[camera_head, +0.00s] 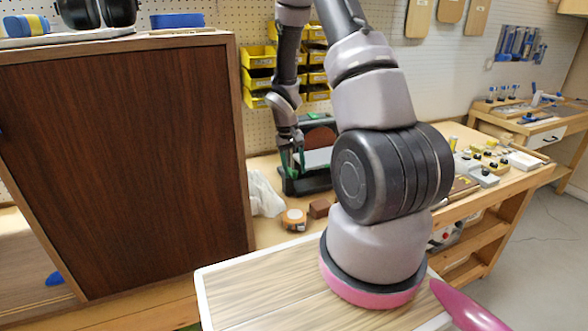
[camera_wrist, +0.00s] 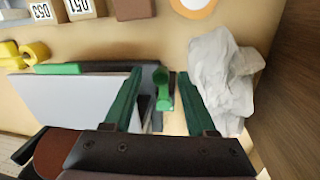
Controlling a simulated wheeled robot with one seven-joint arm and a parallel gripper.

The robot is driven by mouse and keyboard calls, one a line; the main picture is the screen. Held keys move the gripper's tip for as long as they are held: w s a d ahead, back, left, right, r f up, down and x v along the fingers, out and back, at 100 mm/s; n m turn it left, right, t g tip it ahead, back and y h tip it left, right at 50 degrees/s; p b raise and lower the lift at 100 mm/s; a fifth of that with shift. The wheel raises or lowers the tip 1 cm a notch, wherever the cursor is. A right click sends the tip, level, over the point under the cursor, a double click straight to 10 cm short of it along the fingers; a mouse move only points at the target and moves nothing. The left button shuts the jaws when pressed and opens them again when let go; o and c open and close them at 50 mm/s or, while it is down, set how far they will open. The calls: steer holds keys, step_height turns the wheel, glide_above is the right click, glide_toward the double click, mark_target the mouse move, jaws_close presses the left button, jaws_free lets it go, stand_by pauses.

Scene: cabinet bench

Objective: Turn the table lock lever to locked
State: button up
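The lock lever (camera_wrist: 162,90) is a green handle beside the flat grey table (camera_wrist: 70,100) of a disc sander, near the middle of the wrist view. My gripper (camera_wrist: 160,80) has its two green fingers spread, one on each side of the lever, with visible gaps to it. In the head view my gripper (camera_head: 296,152) reaches down at the left side of the sander (camera_head: 308,184), whose brown disc (camera_head: 320,137) stands behind the grey table (camera_head: 319,158). The lever is hard to make out there against the green fingers. No lock marking is readable.
A crumpled whitish bag (camera_wrist: 222,75) lies close to the right finger, with the dark wooden cabinet (camera_head: 130,160) beyond. Yellow bins (camera_head: 258,75) hang behind.

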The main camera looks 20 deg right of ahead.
step_height(320, 180, up, 11)
steer(key=a, duration=0.1)
steer(key=shift+a+f, duration=0.15)
steer(key=shift+a, duration=0.15)
steer(key=shift+w, duration=0.1)
stand_by(0.4)
steer(key=s+a+r+m+t, duration=0.1)
steer(key=s+r, duration=0.1)
steer(key=r, duration=0.4)
steer(key=s+a+r+t+y, duration=0.1)
steer(key=s+r, duration=0.2)
steer(key=r, duration=0.2)
steer(key=s+a+r+m+t, duration=0.1)
steer(key=s+r, duration=0.1)
steer(key=r, duration=0.4)
steer(key=s+a+r+t+y, duration=0.2)
steer(key=s+a+r+t, duration=0.2)
steer(key=s+r, duration=0.6)
steer(key=s+a, duration=0.1)
steer(key=s, duration=0.2)
steer(key=shift+s+r+m+y, duration=0.3)
steer(key=shift+s+r, duration=0.1)
